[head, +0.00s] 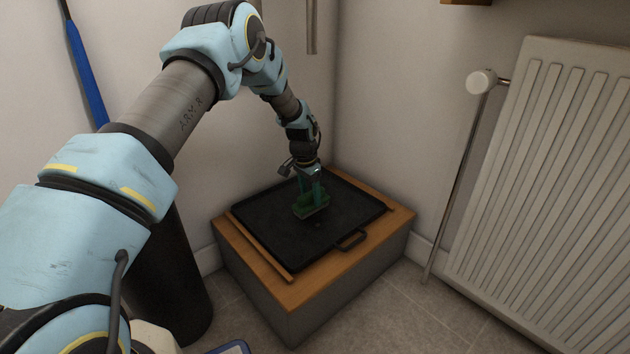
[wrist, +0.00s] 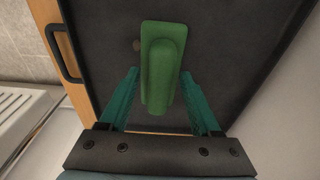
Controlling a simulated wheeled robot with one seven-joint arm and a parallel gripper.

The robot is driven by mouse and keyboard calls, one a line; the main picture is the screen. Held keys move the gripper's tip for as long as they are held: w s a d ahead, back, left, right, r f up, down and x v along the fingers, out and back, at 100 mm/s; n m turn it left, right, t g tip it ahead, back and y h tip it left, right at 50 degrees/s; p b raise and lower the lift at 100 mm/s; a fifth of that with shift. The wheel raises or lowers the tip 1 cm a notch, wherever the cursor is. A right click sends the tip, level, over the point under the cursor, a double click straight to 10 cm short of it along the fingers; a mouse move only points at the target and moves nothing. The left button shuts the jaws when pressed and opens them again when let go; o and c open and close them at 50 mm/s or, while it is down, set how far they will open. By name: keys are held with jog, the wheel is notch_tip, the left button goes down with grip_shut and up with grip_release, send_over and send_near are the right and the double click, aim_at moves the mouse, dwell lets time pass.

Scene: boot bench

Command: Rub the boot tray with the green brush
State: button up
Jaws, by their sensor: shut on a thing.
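The black boot tray (head: 285,222) lies flat on top of the wooden-topped bench, and it fills most of the wrist view (wrist: 225,35). The green brush (head: 311,208) is over the middle of the tray. My gripper (head: 311,188) points down at the tray and is shut on the brush, with teal fingers (wrist: 160,92) on either side of the handle. Whether the bristles touch the tray is hidden.
The bench (head: 345,272) stands in a corner between two walls. The tray's handle (head: 351,240) rises at its front right edge. Wooden strips (head: 262,250) border the tray. A white radiator (head: 550,170) with a pipe and valve is to the right.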

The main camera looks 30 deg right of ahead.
jog(key=shift+r+p, duration=1.55)
jog(key=shift+r, duration=0.85)
jog(key=shift+r, duration=0.1)
